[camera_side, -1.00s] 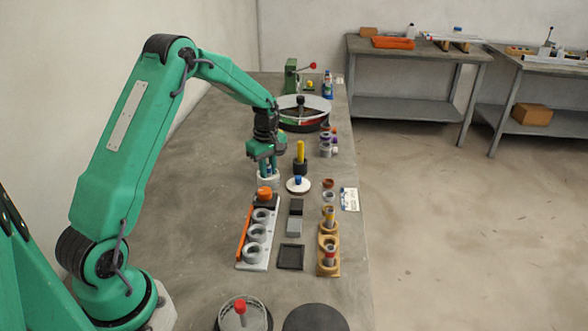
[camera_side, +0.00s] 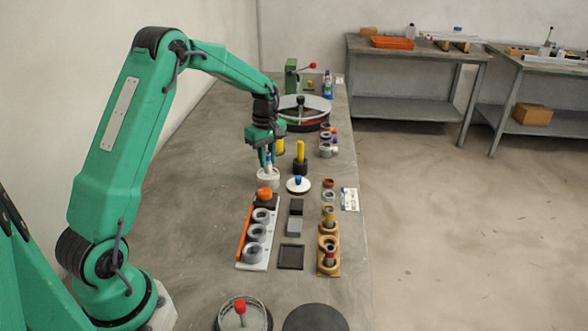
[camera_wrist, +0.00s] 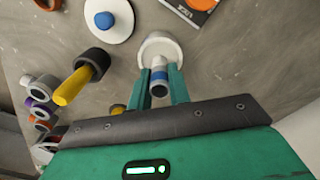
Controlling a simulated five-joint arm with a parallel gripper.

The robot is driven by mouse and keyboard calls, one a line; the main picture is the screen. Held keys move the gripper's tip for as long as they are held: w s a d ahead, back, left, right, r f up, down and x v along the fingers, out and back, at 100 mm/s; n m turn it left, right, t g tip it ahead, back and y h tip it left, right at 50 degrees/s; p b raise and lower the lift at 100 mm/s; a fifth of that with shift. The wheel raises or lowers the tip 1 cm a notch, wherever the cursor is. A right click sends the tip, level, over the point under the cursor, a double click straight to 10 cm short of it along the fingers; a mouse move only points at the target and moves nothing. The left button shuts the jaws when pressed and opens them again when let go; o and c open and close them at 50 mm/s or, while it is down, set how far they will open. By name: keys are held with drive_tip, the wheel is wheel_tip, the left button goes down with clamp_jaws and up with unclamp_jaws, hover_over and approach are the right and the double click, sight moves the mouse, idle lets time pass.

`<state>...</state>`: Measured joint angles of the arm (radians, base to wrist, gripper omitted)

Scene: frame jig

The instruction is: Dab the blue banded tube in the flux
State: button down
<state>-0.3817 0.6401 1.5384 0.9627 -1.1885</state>
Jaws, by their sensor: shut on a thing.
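My gripper (camera_side: 268,163) is shut on the blue banded tube (camera_wrist: 159,80), a pale grey tube with a blue band, held roughly upright. The tube also shows between the fingers in the side view (camera_side: 268,159). The white flux pot (camera_side: 268,180) stands on the bench right under it, and shows beyond the fingertips in the wrist view (camera_wrist: 160,42). The tube's lower end is at or just above the pot's mouth; I cannot tell whether it is clear of the rim. A white lid with a blue knob (camera_side: 298,186) lies beside the pot.
A yellow-handled tool stands in a dark holder (camera_side: 300,167) close to the pot. A white rack with grey rings (camera_side: 257,238), small dark trays (camera_side: 290,257) and a wooden stand (camera_side: 328,264) are nearer. A round carousel (camera_side: 303,115) is behind. Bench left of the pot is clear.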

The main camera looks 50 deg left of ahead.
drive_tip(key=shift+r, duration=0.85)
